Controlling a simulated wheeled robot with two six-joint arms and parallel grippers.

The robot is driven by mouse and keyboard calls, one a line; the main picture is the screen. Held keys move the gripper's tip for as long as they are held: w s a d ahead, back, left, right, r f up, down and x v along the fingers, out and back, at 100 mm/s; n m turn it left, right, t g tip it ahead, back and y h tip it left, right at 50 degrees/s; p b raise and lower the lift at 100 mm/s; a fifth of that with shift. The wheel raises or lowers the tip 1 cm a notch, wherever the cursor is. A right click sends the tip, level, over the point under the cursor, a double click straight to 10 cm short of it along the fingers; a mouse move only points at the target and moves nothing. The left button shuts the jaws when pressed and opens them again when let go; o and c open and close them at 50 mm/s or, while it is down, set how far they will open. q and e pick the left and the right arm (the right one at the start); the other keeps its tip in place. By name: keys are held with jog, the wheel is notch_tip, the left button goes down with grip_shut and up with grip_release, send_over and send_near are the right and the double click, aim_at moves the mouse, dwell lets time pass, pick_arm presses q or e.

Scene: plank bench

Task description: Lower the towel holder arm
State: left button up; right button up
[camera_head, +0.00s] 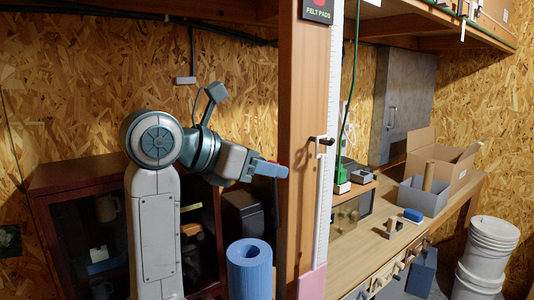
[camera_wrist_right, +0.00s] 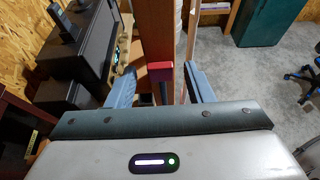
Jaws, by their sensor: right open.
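In the right wrist view my right gripper (camera_wrist_right: 160,69) is open, with one finger on each side of a red block (camera_wrist_right: 160,73) on the upright wood. Whether a finger touches it cannot be told. A white upright bar (camera_head: 321,200) with a dark knob (camera_head: 325,141) runs along the post's right side. I cannot tell for certain which part is the towel holder arm. My left gripper is not in view.
A blue roll (camera_head: 249,275) stands below my right gripper. A dark glass-front cabinet (camera_head: 60,185) is behind my arm. A workbench (camera_head: 402,240) right of the post holds a grey bin (camera_head: 415,196) and a cardboard box (camera_head: 455,165). White buckets (camera_head: 487,250) stand at far right.

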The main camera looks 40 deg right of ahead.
jog(key=shift+s+d+f, duration=0.1)
jog(key=shift+d+f, duration=0.1)
jog(key=shift+d, duration=0.2)
